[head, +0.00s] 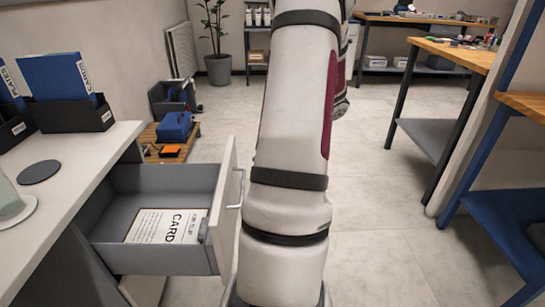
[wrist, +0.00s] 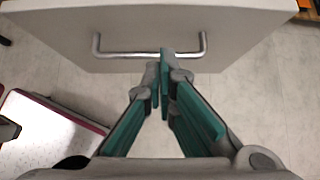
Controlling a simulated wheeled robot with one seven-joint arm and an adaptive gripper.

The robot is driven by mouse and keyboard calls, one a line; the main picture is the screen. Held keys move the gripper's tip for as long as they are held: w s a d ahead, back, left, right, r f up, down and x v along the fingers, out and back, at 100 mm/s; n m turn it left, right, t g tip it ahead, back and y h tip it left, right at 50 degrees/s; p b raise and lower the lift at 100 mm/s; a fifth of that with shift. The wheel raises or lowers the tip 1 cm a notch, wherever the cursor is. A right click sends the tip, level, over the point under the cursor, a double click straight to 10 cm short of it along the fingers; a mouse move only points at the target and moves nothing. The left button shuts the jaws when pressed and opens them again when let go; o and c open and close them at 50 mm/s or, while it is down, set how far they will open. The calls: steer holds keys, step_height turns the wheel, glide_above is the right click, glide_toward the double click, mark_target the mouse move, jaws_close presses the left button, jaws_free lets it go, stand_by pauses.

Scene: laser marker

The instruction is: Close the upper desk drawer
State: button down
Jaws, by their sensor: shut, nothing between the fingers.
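The upper desk drawer (head: 150,262) is pulled out from the white desk, with its grey inside showing in the head view. A printed card sheet (head: 168,226) lies in it. The drawer's front panel carries a metal bar handle (head: 238,188). In the wrist view the drawer front (wrist: 200,18) and the handle (wrist: 150,54) fill the upper part. My gripper (wrist: 163,62) is shut and empty, with its green-padded fingertips at the middle of the handle. I cannot tell whether they touch it. In the head view my arm hides the gripper.
The white desk (head: 95,150) at left holds blue binders (head: 60,78) in a dark holder and a dark round coaster (head: 39,172). Wooden-topped workbenches (head: 450,52) stand at right. The floor (head: 385,255) between them is clear.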

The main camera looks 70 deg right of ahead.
mark_target(229, 174)
steer(key=shift+w+a+f+b, duration=0.35)
steer(key=shift+w+a+b, duration=0.05)
steer(key=shift+w, duration=0.55)
steer(key=shift+w+a+f+b, duration=0.35)
steer(key=shift+w+a, duration=0.05)
steer(key=shift+w, duration=0.55)
steer(key=shift+w+a+f+b, duration=0.35)
steer(key=shift+w+a+b, duration=0.05)
steer(key=shift+w, duration=0.55)
steer(key=shift+w+a, duration=0.2)
steer(key=shift+w, duration=0.2)
steer(key=w+a+p, duration=0.1)
steer(key=w+a, duration=0.3)
steer(key=w, duration=0.6)
steer(key=w+a+p, duration=0.2)
steer(key=w+a, duration=0.2)
steer(key=w, duration=0.5)
steer(key=w+a+p, duration=0.1)
steer(key=w+a, duration=0.3)
steer(key=w, duration=0.6)
steer(key=shift+w+a+p, duration=0.15)
steer(key=shift+w+p, duration=0.15)
steer(key=shift+p, duration=0.05)
steer(key=shift+r, duration=0.1)
